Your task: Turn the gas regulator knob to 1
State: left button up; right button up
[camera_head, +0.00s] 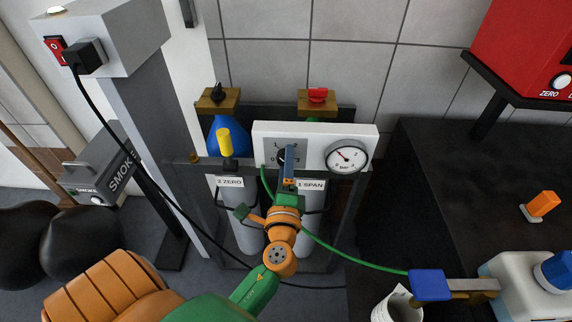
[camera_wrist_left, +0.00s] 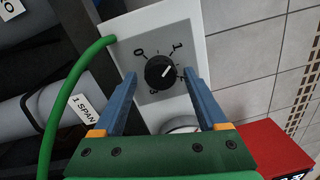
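The gas regulator is a white panel (camera_head: 314,134) with a grey dial plate and a round pressure gauge (camera_head: 347,157). In the left wrist view, its black knob (camera_wrist_left: 160,73) sits among printed numbers, with 0 and 1 readable at the top. The white mark on the knob points up and right, roughly toward the 1. My left gripper (camera_wrist_left: 163,100) is open, its two blue fingers on either side of the knob with visible gaps. In the head view, my left gripper (camera_head: 289,165) is in front of the dial and hides most of the knob. My right gripper is not in view.
Two gas cylinders labelled 3 ZERO (camera_head: 230,182) and 1 SPAN (camera_head: 311,185) stand below the panel. A green hose (camera_head: 350,259) runs toward a blue block (camera_head: 430,285) on the right. A black bench (camera_head: 440,180) fills the right side; a black cable hangs at left.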

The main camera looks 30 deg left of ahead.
pick_arm(q)
jog(key=b+v, duration=0.2)
jog(key=v, duration=0.5)
jog(key=shift+s, duration=0.1)
